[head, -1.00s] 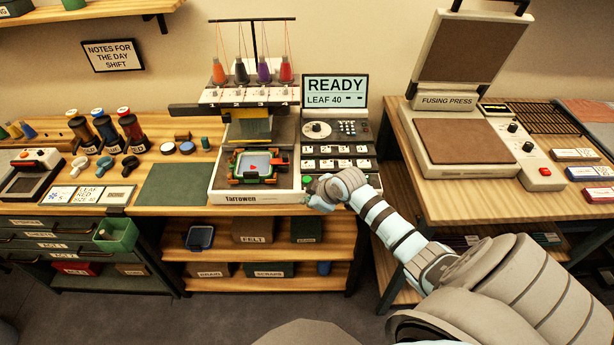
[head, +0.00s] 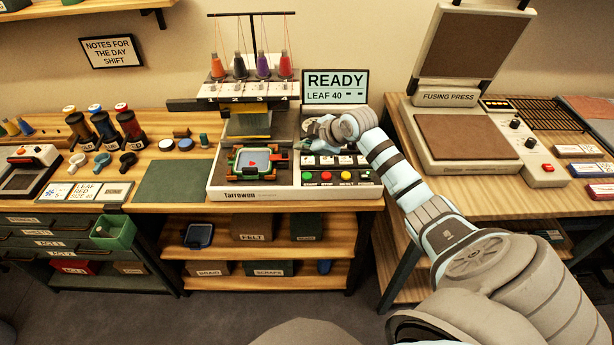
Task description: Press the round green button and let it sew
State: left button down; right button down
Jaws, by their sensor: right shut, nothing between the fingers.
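The embroidery machine (head: 240,193) stands on the wooden table with a screen (head: 334,87) reading "READY" and "LEAF 40". The round green button (head: 308,177) is at the left end of the button row on its front panel, above the label "START", and is in plain view. A hoop (head: 252,163) with a small red mark on its cloth sits under the needle head. My right gripper (head: 312,132) is shut and empty. It is over the upper part of the control panel, above and behind the green button, and hides the dial and keypad. My left gripper is not in view.
A red button (head: 327,177), a yellow one and a dark one are right of the green button. The fusing press (head: 470,140) stands open on the right table. A green mat (head: 174,181) lies left of the machine.

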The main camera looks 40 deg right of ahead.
jog(key=b, duration=0.6)
send_over(305, 177)
notch_tip(305, 177, down, 7)
jog(key=shift+f, duration=0.3)
jog(key=shift+f, duration=0.1)
dwell(0.7)
jog(key=shift+f, duration=0.3)
